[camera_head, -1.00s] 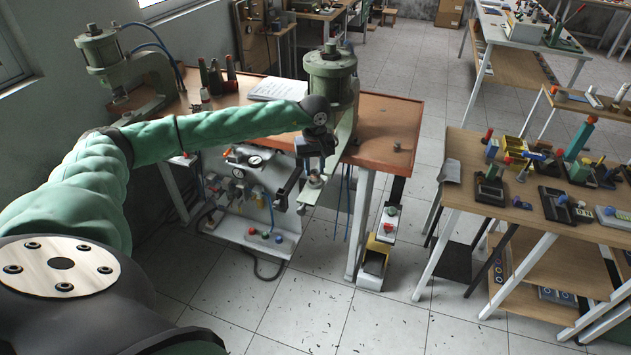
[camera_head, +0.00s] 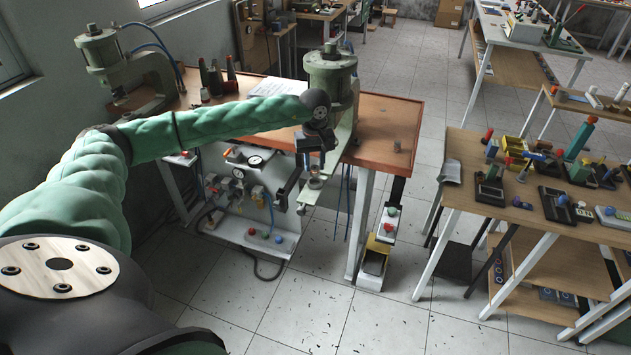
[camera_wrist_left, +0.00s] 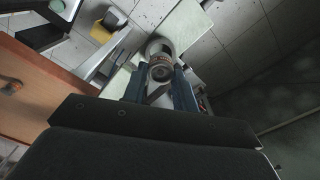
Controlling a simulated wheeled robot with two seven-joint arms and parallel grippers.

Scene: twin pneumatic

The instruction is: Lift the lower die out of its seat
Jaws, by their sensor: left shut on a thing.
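The press (camera_head: 333,88) stands at the front edge of the brown bench, with a small arm below it carrying the round pale seat (camera_head: 315,183). My left gripper (camera_head: 314,166) is at the press, just above that seat. In the left wrist view its two dark fingers (camera_wrist_left: 160,85) are shut on the lower die (camera_wrist_left: 160,72), a small round metal piece with a ringed face. The seat's pale ring (camera_wrist_left: 157,47) shows just beyond the die. The die appears raised over the seat, but the exact gap is hard to tell. My right gripper is not in view.
A second press (camera_head: 100,50) stands at the left of the bench (camera_head: 385,125). A pneumatic panel (camera_head: 245,175) with gauges and hoses is below. A pedestal with coloured buttons (camera_head: 388,222) stands right of the seat.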

